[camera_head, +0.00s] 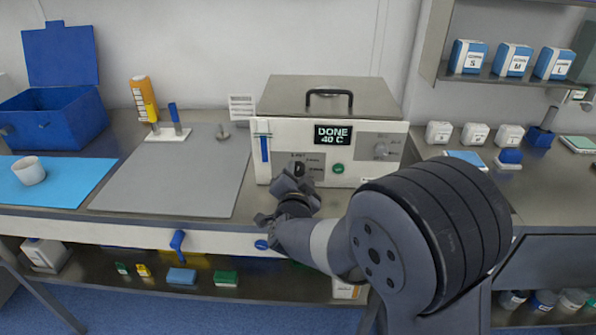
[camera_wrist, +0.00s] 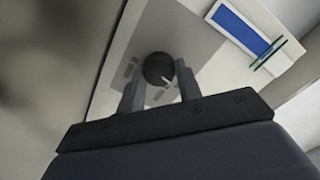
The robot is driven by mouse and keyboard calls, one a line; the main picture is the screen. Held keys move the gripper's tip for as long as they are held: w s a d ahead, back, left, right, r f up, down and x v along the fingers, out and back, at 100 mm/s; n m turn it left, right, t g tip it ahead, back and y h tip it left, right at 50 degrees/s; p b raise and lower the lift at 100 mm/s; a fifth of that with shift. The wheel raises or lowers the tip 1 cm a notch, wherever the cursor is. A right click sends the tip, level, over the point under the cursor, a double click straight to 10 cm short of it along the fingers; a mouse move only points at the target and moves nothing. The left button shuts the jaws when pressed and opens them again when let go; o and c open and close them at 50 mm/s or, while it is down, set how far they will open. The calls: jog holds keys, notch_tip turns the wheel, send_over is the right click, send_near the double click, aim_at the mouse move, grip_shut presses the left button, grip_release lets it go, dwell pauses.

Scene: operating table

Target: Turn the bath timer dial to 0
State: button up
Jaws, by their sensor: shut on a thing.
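The bath (camera_head: 365,172) is a white box with a steel lid on the bench. Its screen (camera_head: 333,135) reads "DONE 40 C". The dark round timer dial (camera_wrist: 158,68) shows in the wrist view, with a pale pointer mark on it, on a grey panel. My gripper (camera_wrist: 158,78) has its two fingers on either side of the dial and is shut on it. In the head view my gripper (camera_head: 296,186) is at the lower left of the bath front and partly hides the dial panel. The number at the pointer is too small to read.
A blue lever (camera_head: 264,149) is on the bath's left front, and a green button (camera_head: 338,168) is right of the dial. A grey mat (camera_head: 180,175) with free room lies to the left.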

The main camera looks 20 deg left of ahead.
jog(key=shift+n+p, duration=0.3)
jog(key=shift+n, duration=0.4)
jog(key=shift+f, duration=0.1)
jog(key=o, duration=1)
jog(key=v, duration=1.1)
jog(key=shift+b, duration=0.4)
jog(key=shift+w+a, duration=0.1)
jog(key=shift+w, duration=0.1)
